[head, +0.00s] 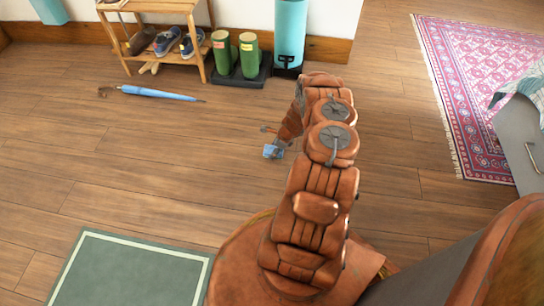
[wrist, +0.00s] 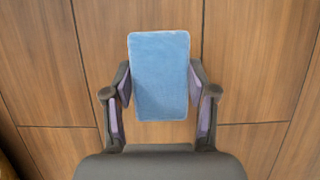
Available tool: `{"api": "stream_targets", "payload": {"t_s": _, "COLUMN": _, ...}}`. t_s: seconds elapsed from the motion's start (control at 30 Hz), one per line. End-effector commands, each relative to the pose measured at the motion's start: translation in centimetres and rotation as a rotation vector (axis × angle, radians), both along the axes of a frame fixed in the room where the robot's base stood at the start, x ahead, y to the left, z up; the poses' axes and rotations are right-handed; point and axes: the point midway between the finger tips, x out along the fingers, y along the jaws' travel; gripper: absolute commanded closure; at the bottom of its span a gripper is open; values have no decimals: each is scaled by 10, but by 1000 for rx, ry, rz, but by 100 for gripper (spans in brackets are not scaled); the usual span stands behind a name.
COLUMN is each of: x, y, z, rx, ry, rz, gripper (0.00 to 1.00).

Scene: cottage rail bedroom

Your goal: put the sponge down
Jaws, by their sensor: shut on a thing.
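The sponge (wrist: 160,75) is a light blue rounded block between the two fingers in the wrist view. My gripper (wrist: 160,88) is shut on its sides, with one finger pad at each edge. In the head view the sponge (head: 273,151) is a small blue patch at the end of my arm, with my gripper (head: 277,146) partly hidden by the wrist. It is over the bare wooden floor (head: 150,160). I cannot tell the exact height of the sponge above the boards.
A blue umbrella (head: 158,93) lies on the floor at left. A shoe rack (head: 150,8), green boots (head: 224,55) on a dark tray and a light blue cylinder (head: 290,30) stand by the wall. A pink rug (head: 480,80) is at right, a green mat (head: 125,270) in front. Floor around the gripper is clear.

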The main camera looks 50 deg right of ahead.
Motion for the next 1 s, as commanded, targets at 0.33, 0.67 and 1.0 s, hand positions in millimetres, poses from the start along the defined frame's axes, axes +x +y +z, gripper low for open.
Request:
{"api": "stream_targets", "payload": {"t_s": 0.33, "x": 8, "y": 3, "z": -22, "rx": 0, "ry": 0, "rz": 0, "gripper": 81}}
{"api": "stream_targets", "payload": {"t_s": 0.67, "x": 7, "y": 3, "z": -36, "rx": 1, "ry": 2, "rz": 1, "gripper": 81}}
{"api": "stream_targets", "payload": {"t_s": 1.0, "x": 8, "y": 3, "z": -38, "rx": 1, "ry": 1, "rz": 0, "gripper": 30}}
